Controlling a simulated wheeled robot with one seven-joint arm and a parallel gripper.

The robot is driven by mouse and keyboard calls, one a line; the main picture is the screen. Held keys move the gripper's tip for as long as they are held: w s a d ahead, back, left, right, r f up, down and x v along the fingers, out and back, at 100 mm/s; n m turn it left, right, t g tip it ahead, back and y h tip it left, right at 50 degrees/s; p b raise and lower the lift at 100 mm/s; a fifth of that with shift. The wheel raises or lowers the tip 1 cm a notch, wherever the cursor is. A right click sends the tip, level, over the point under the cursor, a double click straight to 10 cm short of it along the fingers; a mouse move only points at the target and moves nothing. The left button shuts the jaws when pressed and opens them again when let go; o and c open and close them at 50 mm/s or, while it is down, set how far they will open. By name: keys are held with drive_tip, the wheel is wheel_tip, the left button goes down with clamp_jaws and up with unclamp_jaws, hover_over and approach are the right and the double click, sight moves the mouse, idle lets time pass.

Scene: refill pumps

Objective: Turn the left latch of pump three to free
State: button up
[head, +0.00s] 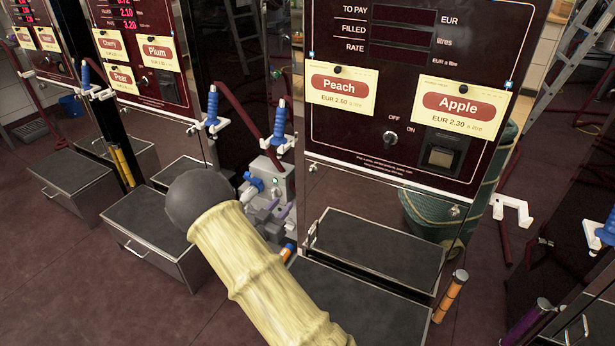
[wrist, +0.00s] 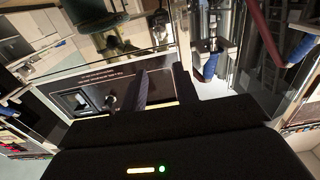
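The maroon pump (head: 400,110) with Peach and Apple cards stands right of centre in the head view. No pump number is readable, so I cannot tell which is pump three. Below its panel, a small metal fitting (head: 312,168) sits at the left and a similar one (head: 455,211) at the right; their turn is too small to tell. In the wrist view my gripper (wrist: 162,85) has its two dark fingers apart, with nothing visible between them. A dark panel with a switch (wrist: 110,101) shows beyond them.
A grey device (head: 272,187) with blue and purple parts stands left of the pump. A blue-handled nozzle (head: 280,121) hangs above it. Dark step boxes (head: 152,222) stand in front of the pumps. A white bracket (head: 512,208) juts out at the right. Floor is free at lower left.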

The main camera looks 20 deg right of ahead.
sight(310, 172)
drive_tip(key=b+x, duration=0.1)
drive_tip(key=x, duration=1.6)
drive_tip(key=shift+w+d+b, duration=0.1)
drive_tip(key=shift+b, duration=0.3)
clamp_jaws()
